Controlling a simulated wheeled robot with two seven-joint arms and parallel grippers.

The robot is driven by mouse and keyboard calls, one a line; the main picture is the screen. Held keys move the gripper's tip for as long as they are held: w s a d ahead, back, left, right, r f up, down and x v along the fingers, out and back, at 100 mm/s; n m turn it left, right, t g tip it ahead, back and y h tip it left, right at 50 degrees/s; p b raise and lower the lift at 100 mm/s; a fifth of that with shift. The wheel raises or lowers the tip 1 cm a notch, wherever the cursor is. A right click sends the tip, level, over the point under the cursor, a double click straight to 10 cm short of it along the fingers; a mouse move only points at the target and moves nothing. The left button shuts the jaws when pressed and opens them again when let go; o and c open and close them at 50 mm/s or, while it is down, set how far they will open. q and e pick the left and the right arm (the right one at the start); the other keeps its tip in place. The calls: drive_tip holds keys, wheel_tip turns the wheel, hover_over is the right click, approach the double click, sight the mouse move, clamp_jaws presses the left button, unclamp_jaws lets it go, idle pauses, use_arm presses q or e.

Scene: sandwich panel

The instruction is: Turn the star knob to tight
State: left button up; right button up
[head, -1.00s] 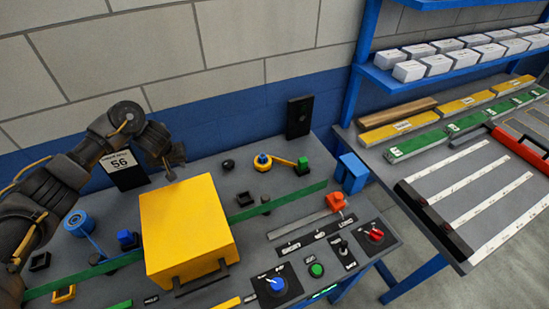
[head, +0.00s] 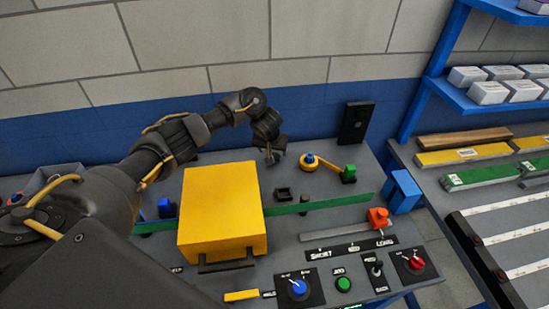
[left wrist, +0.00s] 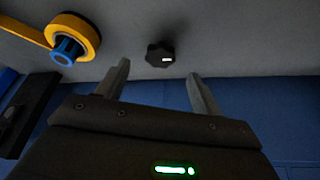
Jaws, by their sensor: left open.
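The star knob (left wrist: 160,53) is black with a white mark and shows in the left wrist view. It sits on the grey panel, just beyond and between the two fingertips, apart from them. In the head view my left gripper (head: 273,157) hangs over the back of the panel, and I cannot make out the knob there. In the left wrist view the left gripper (left wrist: 161,74) is open, with nothing between its fingers. My right gripper is not in view.
A yellow box (head: 222,212) stands left of and nearer than the gripper. A yellow arm with a blue hub (head: 310,160) lies right of it. A black plate (head: 355,123) stands at the back. Knobs and buttons, including a blue dial (head: 298,287), line the front.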

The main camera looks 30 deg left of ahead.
sight(274, 154)
use_arm(q)
drive_tip(key=shift+x, duration=2.4)
drive_tip(key=c, duration=1)
